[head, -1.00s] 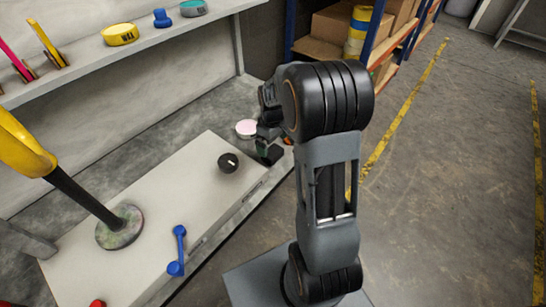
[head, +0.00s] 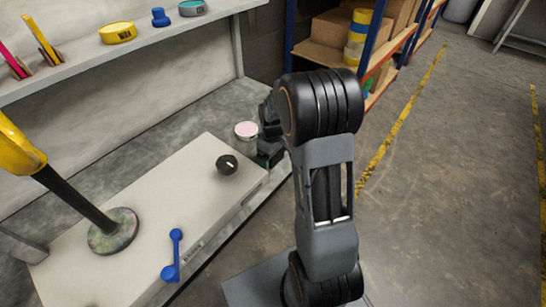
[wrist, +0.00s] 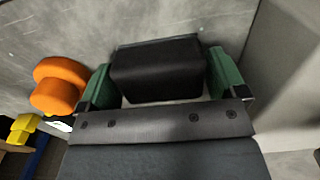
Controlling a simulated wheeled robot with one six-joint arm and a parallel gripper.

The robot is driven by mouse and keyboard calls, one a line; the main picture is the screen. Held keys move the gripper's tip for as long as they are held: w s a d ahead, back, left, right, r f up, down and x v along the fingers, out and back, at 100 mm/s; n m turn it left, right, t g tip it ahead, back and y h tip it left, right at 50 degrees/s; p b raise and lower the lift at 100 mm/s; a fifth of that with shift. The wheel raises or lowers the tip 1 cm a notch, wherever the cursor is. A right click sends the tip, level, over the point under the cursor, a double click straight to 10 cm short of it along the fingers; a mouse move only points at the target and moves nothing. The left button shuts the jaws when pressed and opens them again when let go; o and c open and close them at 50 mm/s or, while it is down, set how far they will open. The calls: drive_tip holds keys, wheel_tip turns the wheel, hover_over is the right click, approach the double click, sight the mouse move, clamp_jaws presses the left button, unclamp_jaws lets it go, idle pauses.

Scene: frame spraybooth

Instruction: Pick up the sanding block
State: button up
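The sanding block is a dark, nearly black block (wrist: 157,70) on the grey bench surface in the wrist view. It lies between the two green fingers of my gripper (wrist: 163,80). The fingers are spread wide, one on each side of the block. They are very close to its sides, and I cannot tell whether they touch it. In the head view my gripper (head: 266,158) is low over the bench at the far end of the pale panel, mostly hidden behind my arm. The block cannot be made out clearly there.
A pink-topped can (head: 246,133) stands close to my gripper. A black knob-like puck (head: 227,165) and a blue handled tool (head: 173,255) lie on the pale panel (head: 160,205). An orange round object (wrist: 58,84) is left of my gripper in the wrist view.

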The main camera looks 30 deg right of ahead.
drive_tip(key=c, duration=0.7)
drive_tip(key=shift+o, duration=0.2)
drive_tip(key=shift+r, duration=0.15)
drive_tip(key=shift+r+p, duration=0.3)
drive_tip(key=r, duration=0.1)
drive_tip(key=r+p, duration=0.1)
drive_tip(key=r, duration=0.1)
drive_tip(key=shift+s+a+r+p, duration=0.2)
drive_tip(key=shift+s+r+p, duration=0.05)
drive_tip(key=shift+p, duration=0.1)
drive_tip(key=s+a+r+p, duration=0.1)
drive_tip(key=s+a+r, duration=0.1)
drive_tip(key=s+r, duration=0.1)
drive_tip(key=s+a+r+p, duration=0.1)
drive_tip(key=s+a+r, duration=0.1)
drive_tip(key=s+a, duration=0.1)
drive_tip(key=s+a+r+p, duration=0.2)
drive_tip(key=s+a+r, duration=0.1)
drive_tip(key=s, duration=0.1)
drive_tip(key=shift+s+r, duration=0.35)
